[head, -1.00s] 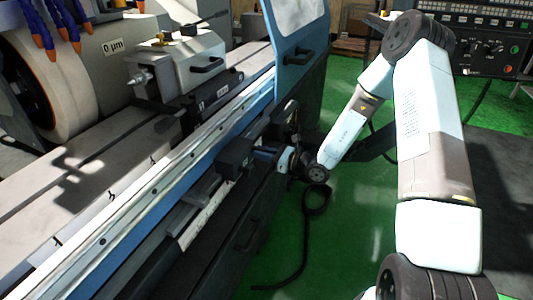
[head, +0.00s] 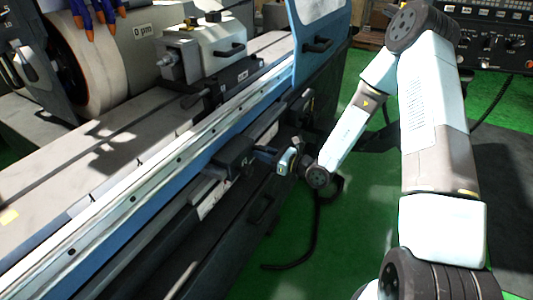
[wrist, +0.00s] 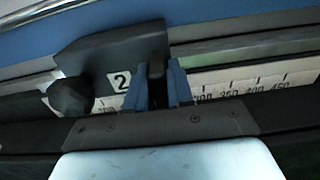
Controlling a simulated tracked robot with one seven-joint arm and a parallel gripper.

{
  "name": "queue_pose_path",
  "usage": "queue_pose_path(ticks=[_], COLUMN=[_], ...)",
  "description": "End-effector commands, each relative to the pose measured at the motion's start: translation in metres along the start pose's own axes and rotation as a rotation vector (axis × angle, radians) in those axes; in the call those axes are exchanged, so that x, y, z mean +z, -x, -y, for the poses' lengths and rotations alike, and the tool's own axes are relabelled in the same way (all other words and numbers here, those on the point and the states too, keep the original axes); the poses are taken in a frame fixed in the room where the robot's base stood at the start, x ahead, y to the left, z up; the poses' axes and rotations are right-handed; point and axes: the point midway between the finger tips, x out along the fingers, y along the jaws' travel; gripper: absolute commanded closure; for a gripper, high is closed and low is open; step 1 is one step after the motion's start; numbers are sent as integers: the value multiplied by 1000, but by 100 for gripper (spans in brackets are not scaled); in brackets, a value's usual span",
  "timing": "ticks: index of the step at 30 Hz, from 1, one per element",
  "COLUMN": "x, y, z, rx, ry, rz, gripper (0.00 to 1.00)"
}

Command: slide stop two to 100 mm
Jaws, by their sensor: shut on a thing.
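Stop two (head: 234,152) is a dark block on the rail along the machine's front. In the wrist view it is a dark body (wrist: 110,52) with a white "2" label and a black knob (wrist: 71,96) at its left. My gripper (wrist: 157,88) has its blue fingers closed on a dark tab of the stop. In the head view my gripper (head: 265,155) reaches the stop from the right. The white scale (wrist: 255,78) runs behind; numbers around 350, 400 and 450 show to the right of the fingers. The marks directly behind the stop are hidden.
The blue machine edge and rail (head: 130,195) run diagonally beside the stop. A blue guard door (head: 318,40) stands beyond it. A dark handle (head: 262,208) is on the front panel below. Green floor (head: 350,225) is open to the right.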

Motion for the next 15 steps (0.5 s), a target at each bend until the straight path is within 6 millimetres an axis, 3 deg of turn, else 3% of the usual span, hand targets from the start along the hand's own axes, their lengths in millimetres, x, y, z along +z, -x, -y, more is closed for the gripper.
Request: queue_pose_path(ticks=[1,2,8,15], x=[1,1,1,1], y=[-2,-2,0,2], z=[-4,-3,-1,1], rx=[8,8,3,-1], ry=[-2,-2,-1,0], rz=[2,2,3,3], gripper=[100,77,58,57])
